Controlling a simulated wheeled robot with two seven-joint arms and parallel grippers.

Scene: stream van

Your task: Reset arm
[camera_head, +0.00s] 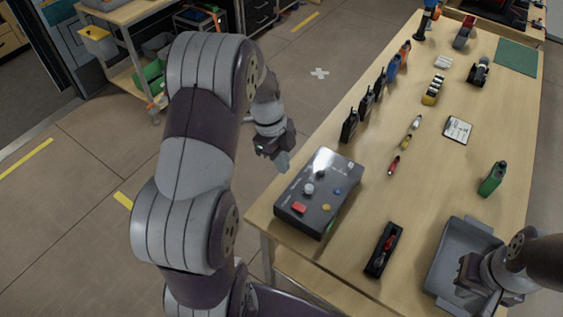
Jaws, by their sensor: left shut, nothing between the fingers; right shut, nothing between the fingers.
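My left arm rises large through the left middle of the head view. Its gripper (281,158) hangs over the floor, just left of the wooden table's (320,140) edge, apart from the table and empty. It is shut. My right arm comes in from the right edge. Its gripper (470,285) is over the grey tray (447,250) at the table's near right, shut and holding nothing. Whether it touches the tray cannot be told.
A dark control box (318,190) with coloured buttons sits at the table's left edge. A black case (383,250), a green bottle-like item (492,178), a white card (458,129) and several black radios (365,105) stand or lie on the table. A cart (125,50) stands back left.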

